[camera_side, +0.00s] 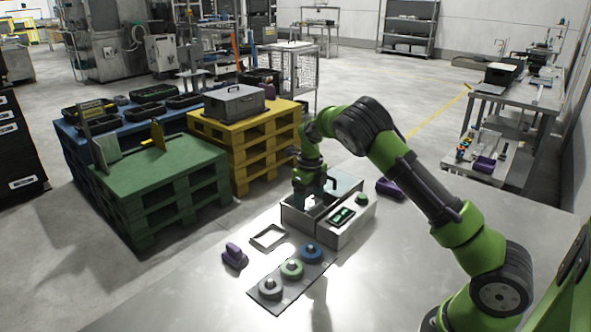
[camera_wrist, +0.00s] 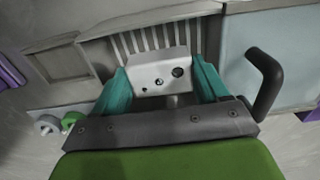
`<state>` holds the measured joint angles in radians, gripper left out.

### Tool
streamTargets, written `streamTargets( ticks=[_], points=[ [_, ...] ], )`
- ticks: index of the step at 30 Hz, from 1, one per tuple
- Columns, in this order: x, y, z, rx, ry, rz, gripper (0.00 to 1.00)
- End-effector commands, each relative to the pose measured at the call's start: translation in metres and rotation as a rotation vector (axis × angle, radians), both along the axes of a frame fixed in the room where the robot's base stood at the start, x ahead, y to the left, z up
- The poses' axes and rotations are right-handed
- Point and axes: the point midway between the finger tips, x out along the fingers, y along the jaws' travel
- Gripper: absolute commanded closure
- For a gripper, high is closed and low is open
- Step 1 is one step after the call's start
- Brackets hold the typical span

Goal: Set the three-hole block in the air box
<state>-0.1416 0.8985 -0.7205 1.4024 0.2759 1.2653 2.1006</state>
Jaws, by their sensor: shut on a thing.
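The three-hole block (camera_wrist: 152,78) is pale grey-white, with three dark holes of different sizes on the face toward the wrist camera. My gripper (camera_wrist: 162,85) is shut on it, one teal finger on each side. In the side view my gripper (camera_side: 313,198) points down into the open top of the air box (camera_side: 296,218), a grey box on the table. In the wrist view light slats of the air box (camera_wrist: 120,42) show behind the block. I cannot tell whether the block touches the box floor; its lower part is hidden.
A pale blue panel with a black handle (camera_wrist: 266,82) stands beside the opening. A unit with a green-lit display (camera_side: 342,216) adjoins the box.

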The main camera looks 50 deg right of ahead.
Motion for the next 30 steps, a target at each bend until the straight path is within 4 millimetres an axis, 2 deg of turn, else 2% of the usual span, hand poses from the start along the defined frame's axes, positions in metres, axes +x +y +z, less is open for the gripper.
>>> streamTargets(
  ticks=[11,12,17,20,21,23,30],
  points=[
    [0.0004,-0.0002,-0.0016,-0.001,-0.001,0.001,0.68],
    [0.0004,-0.0002,-0.0015,-0.001,-0.001,0.0,0.23],
    [0.0003,-0.0001,-0.0016,-0.001,-0.001,0.0,0.0],
    [0.0003,-0.0001,-0.0017,-0.001,-0.001,0.0,0.0],
    [-0.0001,0.0,-0.0024,0.0,0.001,0.0,0.07],
    [-0.0001,0.0001,-0.0025,0.0,0.001,0.0,0.0],
    [0.0003,0.0002,0.0034,0.001,0.0,0.0,0.0]
  ],
)
